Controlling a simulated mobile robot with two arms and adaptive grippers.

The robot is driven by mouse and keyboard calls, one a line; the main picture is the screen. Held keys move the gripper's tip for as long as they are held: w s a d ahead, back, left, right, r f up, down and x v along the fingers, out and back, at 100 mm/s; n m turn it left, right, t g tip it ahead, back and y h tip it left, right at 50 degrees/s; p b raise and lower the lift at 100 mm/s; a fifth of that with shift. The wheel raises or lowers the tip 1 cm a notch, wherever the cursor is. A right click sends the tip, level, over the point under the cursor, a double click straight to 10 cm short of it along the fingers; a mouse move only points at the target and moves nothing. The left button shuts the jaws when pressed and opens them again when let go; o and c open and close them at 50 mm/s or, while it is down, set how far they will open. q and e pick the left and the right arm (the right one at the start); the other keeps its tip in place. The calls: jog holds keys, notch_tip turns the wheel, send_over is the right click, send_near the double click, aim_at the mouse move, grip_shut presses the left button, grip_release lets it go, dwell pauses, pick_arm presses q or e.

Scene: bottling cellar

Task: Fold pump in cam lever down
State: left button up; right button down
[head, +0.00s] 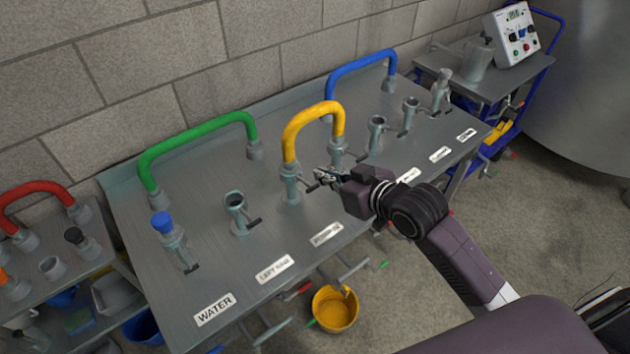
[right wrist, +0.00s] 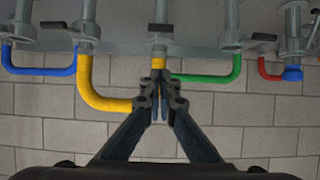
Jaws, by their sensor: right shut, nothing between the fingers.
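The yellow pipe (head: 313,114) arches between two grey couplings on the sloping metal panel. Its left coupling (head: 291,184) stands behind a white label (head: 326,234) whose text is too small to read surely. A short dark cam lever (head: 312,187) sticks out from this coupling toward the right. My right gripper (head: 324,178) is shut and empty, its fingertips close beside that lever; I cannot tell whether they touch. In the right wrist view the shut fingertips (right wrist: 166,84) are in front of the yellow pipe's end (right wrist: 158,63). My left gripper is out of view.
A green pipe (head: 196,133) and a blue pipe (head: 360,68) arch on either side. Open couplings (head: 236,205) with levers and a blue-capped one (head: 165,228) stand on the panel. A yellow bucket (head: 334,309) sits below. A control box (head: 512,35) is at the back right.

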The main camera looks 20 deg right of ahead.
jog(key=p, duration=0.1)
send_over(312, 187)
jog(key=w, duration=0.2)
jog(key=f, duration=0.3)
jog(key=shift+s+a, duration=0.2)
jog(key=f, duration=0.1)
jog(key=s, duration=0.1)
jog(key=f+p, duration=0.1)
jog(key=shift+s+d+f, duration=0.25)
jog(key=shift+s+f, duration=0.05)
jog(key=shift+s+d+f, duration=0.2)
jog(key=shift+s+f, duration=0.15)
